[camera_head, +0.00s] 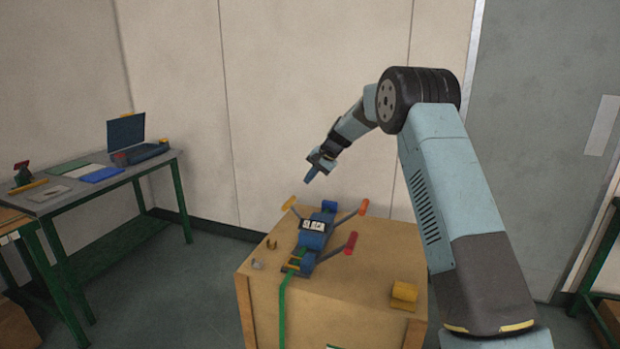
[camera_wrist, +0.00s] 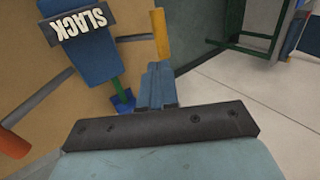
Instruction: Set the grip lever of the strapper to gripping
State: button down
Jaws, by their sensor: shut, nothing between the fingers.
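The blue strapper (camera_head: 312,238) lies on top of a wooden crate (camera_head: 345,292), with a green strap (camera_head: 282,312) hanging down the crate's front. Its label reads "SLACK" in the wrist view (camera_wrist: 84,25). It carries levers with a yellow handle (camera_head: 289,203), an orange handle (camera_head: 364,207) and a red handle (camera_head: 350,243); I cannot tell which is the grip lever. My gripper (camera_head: 309,179) is shut and empty, above the strapper's far end. In the wrist view my fingertips (camera_wrist: 158,68) point toward the yellow handle (camera_wrist: 160,35); contact cannot be told there.
A yellow object (camera_head: 404,292) and small metal pieces (camera_head: 271,243) lie on the crate top. A green-legged workbench (camera_head: 110,183) with an open case (camera_head: 138,153) stands at the left. The wall is behind the crate. Floor between bench and crate is clear.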

aim_at(292, 201)
jog(key=x, duration=1)
jog(key=shift+a+f, duration=0.15)
jog(key=shift+f, duration=0.15)
jog(key=shift+w, duration=0.1)
